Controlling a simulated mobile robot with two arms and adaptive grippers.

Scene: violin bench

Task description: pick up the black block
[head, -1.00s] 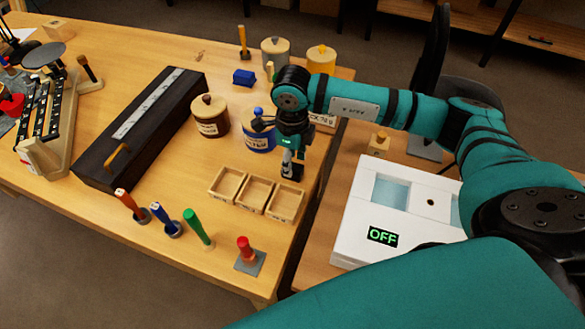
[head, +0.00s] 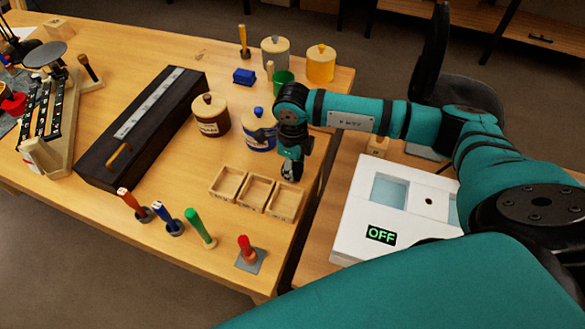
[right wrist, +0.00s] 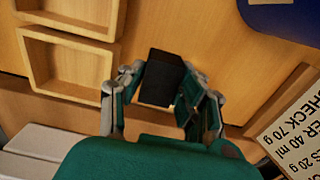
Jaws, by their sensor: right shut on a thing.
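The black block (right wrist: 161,80) sits between the two fingers of my right gripper (right wrist: 163,90) in the right wrist view. The fingers are shut on its sides. In the head view my right gripper (head: 291,170) points down near the table's right edge, just behind the small wooden trays. The block is hard to make out there against the dark fingers. I cannot tell whether it touches the table. My left gripper is not in view.
Three open wooden trays (head: 255,190) stand in front of the gripper. A white device reading OFF (head: 350,205) stands to the right. A labelled card (right wrist: 290,130) lies nearby. Several coloured-handled tools stand at the front.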

